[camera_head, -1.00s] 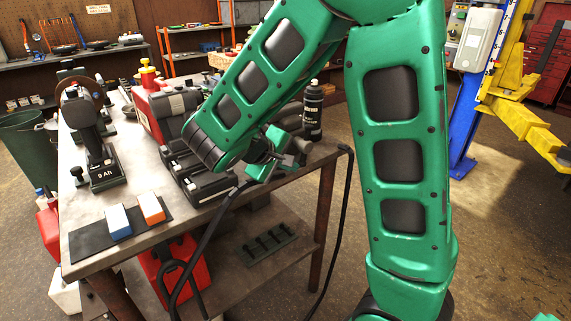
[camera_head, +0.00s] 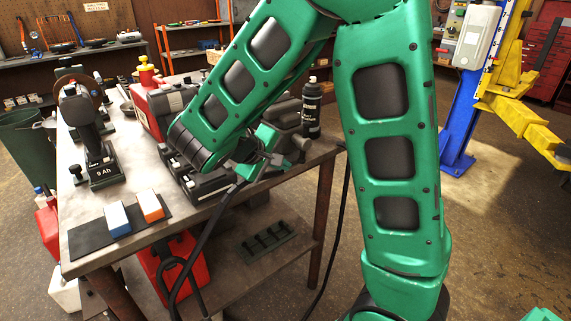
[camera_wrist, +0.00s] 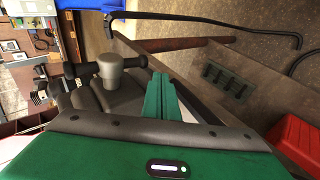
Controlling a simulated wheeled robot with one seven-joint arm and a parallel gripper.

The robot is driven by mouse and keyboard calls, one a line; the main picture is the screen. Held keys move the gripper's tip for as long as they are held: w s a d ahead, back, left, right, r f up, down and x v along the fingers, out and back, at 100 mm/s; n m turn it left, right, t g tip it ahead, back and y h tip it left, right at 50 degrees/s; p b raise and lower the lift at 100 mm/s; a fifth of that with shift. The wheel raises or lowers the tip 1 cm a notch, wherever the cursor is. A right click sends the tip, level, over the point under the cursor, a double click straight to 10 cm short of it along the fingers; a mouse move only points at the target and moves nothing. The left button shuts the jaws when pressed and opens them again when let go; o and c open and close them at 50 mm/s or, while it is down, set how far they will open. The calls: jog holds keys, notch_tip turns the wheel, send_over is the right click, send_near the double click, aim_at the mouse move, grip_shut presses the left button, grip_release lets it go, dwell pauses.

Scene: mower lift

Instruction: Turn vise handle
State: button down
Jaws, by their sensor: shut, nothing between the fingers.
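The grey vise (camera_head: 285,116) sits at the right edge of the workbench, partly hidden behind my arm in the head view. In the wrist view, the vise's round grey screw head (camera_wrist: 121,68) carries the dark vise handle (camera_wrist: 88,69), a bar lying nearly level across the picture with a knob at its right end. My gripper (camera_wrist: 167,88) has its green fingers together and empty. They are just below and right of the handle's right end in the picture; I cannot tell whether they touch it. In the head view my gripper (camera_head: 266,142) is beside the vise, partly hidden.
A black spray bottle (camera_head: 311,110) stands behind the vise. The workbench (camera_head: 150,215) also holds a red can (camera_head: 147,112), a grinder (camera_head: 85,130), a black case and two small blocks on a dark mat. A blue lift post (camera_head: 468,100) stands on open floor at right.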

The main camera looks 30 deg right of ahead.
jog(key=s+a, duration=0.3)
jog(key=a, duration=0.8)
jog(key=s+d+r+m+g+y, duration=0.1)
jog(key=s+d+m+g+y, duration=0.15)
jog(key=s+d, duration=0.4)
jog(key=s+d+m+g+y, duration=0.1)
jog(key=s+d+m+g, duration=0.2)
jog(key=d, duration=0.7)
jog(key=s+d+m+t+y, duration=0.1)
jog(key=s+m+y, duration=0.3)
jog(key=s, duration=1.1)
jog(key=shift+s+y, duration=0.2)
jog(key=shift+y, duration=0.65)
